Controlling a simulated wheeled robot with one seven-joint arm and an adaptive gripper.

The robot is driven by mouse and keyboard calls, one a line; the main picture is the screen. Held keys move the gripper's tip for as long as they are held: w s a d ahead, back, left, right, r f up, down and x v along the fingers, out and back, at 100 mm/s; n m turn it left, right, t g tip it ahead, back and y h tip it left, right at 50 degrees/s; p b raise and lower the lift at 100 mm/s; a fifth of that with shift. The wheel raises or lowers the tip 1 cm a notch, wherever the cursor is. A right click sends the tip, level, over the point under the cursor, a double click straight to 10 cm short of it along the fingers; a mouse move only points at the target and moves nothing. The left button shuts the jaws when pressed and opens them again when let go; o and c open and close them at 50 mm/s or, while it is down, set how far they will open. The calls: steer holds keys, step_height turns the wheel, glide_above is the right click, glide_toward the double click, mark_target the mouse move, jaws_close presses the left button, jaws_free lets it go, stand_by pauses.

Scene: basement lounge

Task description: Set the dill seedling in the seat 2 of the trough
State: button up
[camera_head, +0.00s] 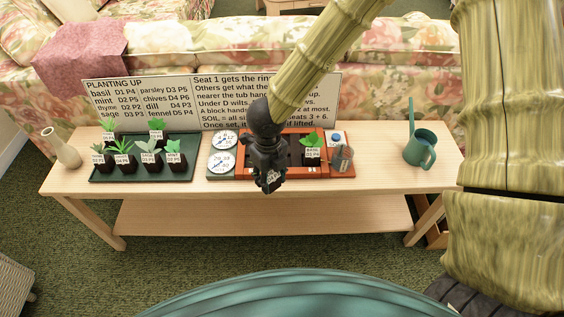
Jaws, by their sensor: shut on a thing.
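My gripper (270,183) points down over the trough's front left part. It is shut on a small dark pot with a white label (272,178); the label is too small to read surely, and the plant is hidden. I cannot tell whether this is the dill seedling, or which seat lies below. Seat 2 cannot be made out.
A green tray (103,178) with several labelled seedlings stands left of the trough. Two dials (224,141) adjoin the trough. A grey cylinder (342,157) is at its right end. A sign (135,100) stands behind. A vase (63,148) and watering can (421,148) flank them.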

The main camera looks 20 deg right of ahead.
steer(key=m, duration=0.2)
steer(key=s+m, duration=0.1)
steer(key=m, duration=0.1)
steer(key=shift+s+a+f, duration=0.2)
steer(key=m, duration=0.2)
steer(key=s+m, duration=0.1)
steer(key=shift+a+f+m, duration=0.1)
steer(key=shift+f+m, duration=0.15)
steer(key=shift+m, duration=0.15)
steer(key=w+d, duration=0.2)
steer(key=w, duration=0.2)
steer(key=w+d+f+p, duration=0.1)
steer(key=w+d, duration=0.2)
steer(key=w, duration=0.2)
steer(key=w+d+p, duration=0.1)
steer(key=w+d, duration=0.1)
steer(key=w, duration=0.2)
steer(key=shift+w+d+f, duration=0.2)
steer(key=shift+w+d, duration=0.05)
steer(key=shift+w, duration=0.1)
steer(key=shift+w+f, duration=0.15)
steer(key=shift+f, duration=1.65)
steer(key=shift+f, duration=0.1)
steer(key=o, duration=1)
